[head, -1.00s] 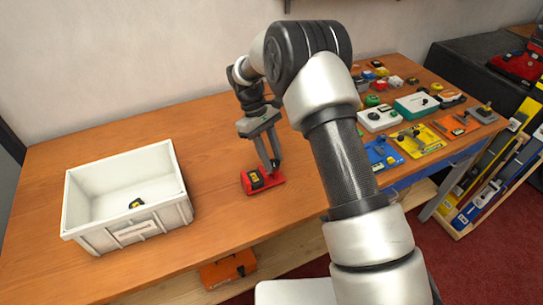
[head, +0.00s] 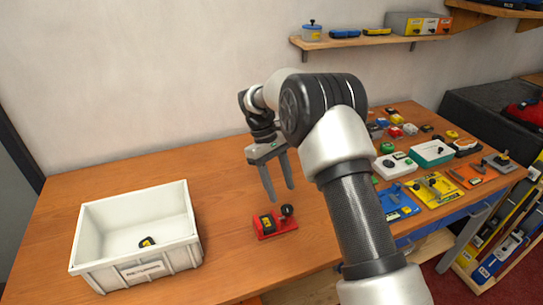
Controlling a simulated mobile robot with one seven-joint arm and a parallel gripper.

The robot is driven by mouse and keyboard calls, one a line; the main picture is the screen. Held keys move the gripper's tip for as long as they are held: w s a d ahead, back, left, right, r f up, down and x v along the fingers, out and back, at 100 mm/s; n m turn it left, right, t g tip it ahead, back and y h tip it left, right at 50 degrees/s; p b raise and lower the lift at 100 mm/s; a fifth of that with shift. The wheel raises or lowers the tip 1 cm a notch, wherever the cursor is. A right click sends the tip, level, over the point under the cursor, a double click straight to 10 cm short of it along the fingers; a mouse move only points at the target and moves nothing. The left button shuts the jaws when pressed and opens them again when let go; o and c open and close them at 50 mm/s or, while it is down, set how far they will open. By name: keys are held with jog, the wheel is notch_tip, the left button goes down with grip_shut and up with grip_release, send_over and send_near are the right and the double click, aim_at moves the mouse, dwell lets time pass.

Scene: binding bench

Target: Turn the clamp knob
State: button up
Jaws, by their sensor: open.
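A small red clamp fixture (head: 283,229) lies on the wooden bench, right of the white bin. A yellow-and-black block (head: 267,223) sits on its left part. A round black knob (head: 287,211) stands at its right end. My gripper (head: 280,197) is above and just behind the fixture, fingers pointing down and spread apart with nothing between them. The fingertips are close to the knob but look clear of it. The fixture and knob are mostly unhidden.
A white bin (head: 135,262) on the left holds a small yellow-and-black piece (head: 147,242). Several colored fixtures and boxes, including a teal box (head: 432,153), crowd the bench's right side. A wall shelf (head: 370,41) hangs behind. Bench between bin and red fixture is clear.

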jog(key=p+v, duration=0.1)
jog(key=v, duration=1)
jog(key=shift+r, duration=0.35)
jog(key=shift+w+a, duration=0.1)
jog(key=shift+w, duration=0.05)
jog(key=s+d+r+m+t+y+p, duration=0.1)
jog(key=s+d+r, duration=0.25)
jog(key=r, duration=0.25)
jog(key=s+d+r+m+t+p, duration=0.1)
jog(key=s+d+r+m+t, duration=0.1)
jog(key=s+d+r, duration=0.3)
jog(key=s+d+r+m+t+y, duration=0.1)
jog(key=s+r, duration=0.2)
jog(key=r, duration=0.4)
jog(key=s+d+f+m+t+p, duration=0.1)
jog(key=s+d+m+t, duration=0.1)
jog(key=s, duration=0.8)
jog(key=s+d+m+t+y+p, duration=0.1)
jog(key=s+d+m+t, duration=0.1)
jog(key=s, duration=0.8)
jog(key=shift+d+f+m+t, duration=0.35)
jog(key=shift+d+m, duration=0.25)
jog(key=shift+d, duration=0.75)
